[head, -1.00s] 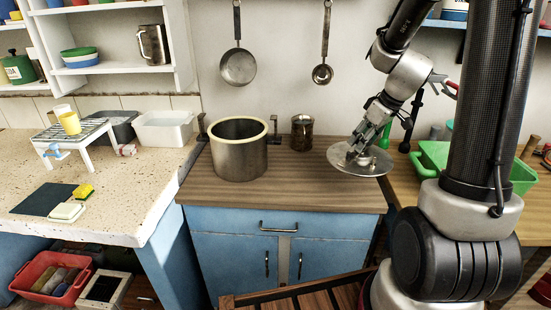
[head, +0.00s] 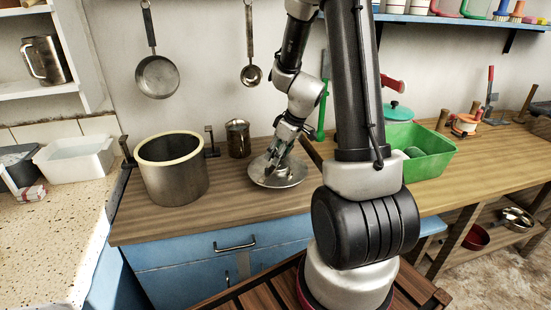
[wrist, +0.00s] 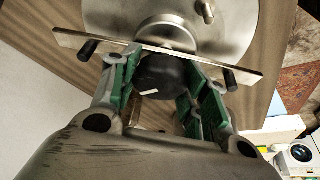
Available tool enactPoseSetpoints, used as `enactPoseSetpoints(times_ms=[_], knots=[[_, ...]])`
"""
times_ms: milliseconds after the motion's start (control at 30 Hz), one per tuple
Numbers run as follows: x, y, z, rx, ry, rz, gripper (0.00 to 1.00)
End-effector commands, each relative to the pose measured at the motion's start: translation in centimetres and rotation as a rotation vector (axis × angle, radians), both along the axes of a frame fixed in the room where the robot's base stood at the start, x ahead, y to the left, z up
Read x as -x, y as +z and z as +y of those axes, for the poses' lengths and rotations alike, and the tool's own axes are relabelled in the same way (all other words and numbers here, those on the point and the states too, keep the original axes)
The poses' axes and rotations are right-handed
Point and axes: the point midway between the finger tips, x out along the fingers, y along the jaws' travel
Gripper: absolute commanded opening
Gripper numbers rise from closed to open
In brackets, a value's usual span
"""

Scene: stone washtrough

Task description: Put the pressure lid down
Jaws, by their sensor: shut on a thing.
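The pressure lid (head: 292,179) is a round grey metal disc low over the wooden counter, right of the pot; I cannot tell whether it touches the wood. In the wrist view the lid (wrist: 225,38) has a black knob (wrist: 160,75) and a flat metal crossbar with dark ends. My gripper (head: 275,155) is above the lid. Its green-padded fingers (wrist: 163,88) are shut on the knob from both sides. The open-topped metal pot (head: 175,182) with a pale rim stands upright on the counter, apart from the lid.
A metal jar (head: 238,140) stands behind, between pot and lid. A green bin (head: 430,165) is to the right, with my column in front. A pan (head: 157,77) and a ladle (head: 251,74) hang on the wall. Bare wood (head: 225,205) lies in front of the lid.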

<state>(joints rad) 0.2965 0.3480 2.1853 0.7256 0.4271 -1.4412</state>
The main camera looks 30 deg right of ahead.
Motion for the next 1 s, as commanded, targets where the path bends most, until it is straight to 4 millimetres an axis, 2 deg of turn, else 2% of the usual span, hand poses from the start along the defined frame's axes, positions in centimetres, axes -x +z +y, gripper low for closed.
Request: enactPoseSetpoints(times_ms=[133, 533, 567, 667, 1000], knots=[[0.0, -1.7, 0.0, 0.0, -0.001, 0.0, 0.0], [0.0, -2.2, 0.0, -0.001, -0.001, -0.001, 0.0], [0.0, -2.2, 0.0, 0.0, -0.001, 0.0, 0.49], [0.0, -2.2, 0.0, 0.0, -0.001, 0.0, 0.67], [0.0, -2.0, 0.0, 0.0, 0.0, -0.001, 0.67]])
